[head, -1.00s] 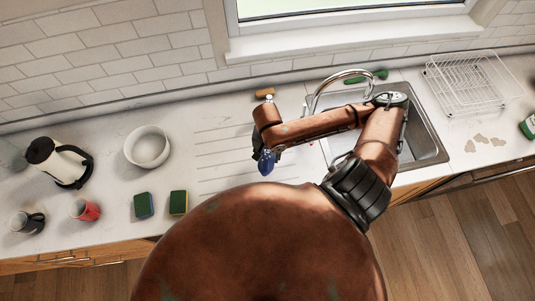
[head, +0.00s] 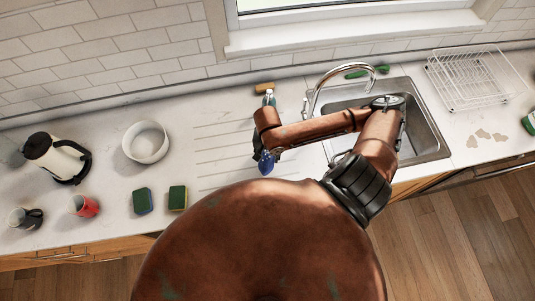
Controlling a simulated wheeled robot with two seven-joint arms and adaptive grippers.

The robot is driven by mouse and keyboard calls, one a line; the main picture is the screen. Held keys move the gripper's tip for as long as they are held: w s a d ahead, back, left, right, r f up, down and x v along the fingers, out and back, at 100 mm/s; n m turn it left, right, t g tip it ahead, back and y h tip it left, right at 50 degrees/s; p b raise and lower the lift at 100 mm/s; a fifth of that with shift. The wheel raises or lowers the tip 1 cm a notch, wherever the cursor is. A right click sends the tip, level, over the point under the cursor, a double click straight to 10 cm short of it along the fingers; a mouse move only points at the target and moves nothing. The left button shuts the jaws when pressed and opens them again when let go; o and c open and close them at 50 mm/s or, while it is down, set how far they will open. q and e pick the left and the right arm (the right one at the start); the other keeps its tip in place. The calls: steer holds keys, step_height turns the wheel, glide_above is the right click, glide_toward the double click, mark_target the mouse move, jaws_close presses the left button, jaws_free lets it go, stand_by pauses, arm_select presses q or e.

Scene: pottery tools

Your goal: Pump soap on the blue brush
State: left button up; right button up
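My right arm reaches across the sink to the ribbed drainboard. Its dark gripper (head: 258,148) points down there, largely hidden by my own wrist. A dark blue thing, which may be the blue brush (head: 266,163), shows at the gripper's lower end. I cannot tell if the fingers hold it or are just beside it. A small upright pale and teal thing (head: 268,98), perhaps a soap pump, shows just behind my wrist. Most of it is hidden. My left gripper is not in view.
A tan block (head: 264,88) lies by the wall. A green brush (head: 367,72) lies behind the faucet (head: 340,69) and sink (head: 430,133). A dish rack (head: 468,80) stands right. A white bowl (head: 146,143), two sponges (head: 178,197), a kettle (head: 55,158) and cups stand left.

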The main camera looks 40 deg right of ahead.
steer(key=shift+f+b, duration=0.5)
steer(key=shift+f, duration=1.9)
steer(key=o, duration=0.4)
steer(key=shift+r, duration=0.15)
steer(key=shift+r+p, duration=0.3)
steer(key=shift+p, duration=0.7)
steer(key=shift+c, duration=0.4)
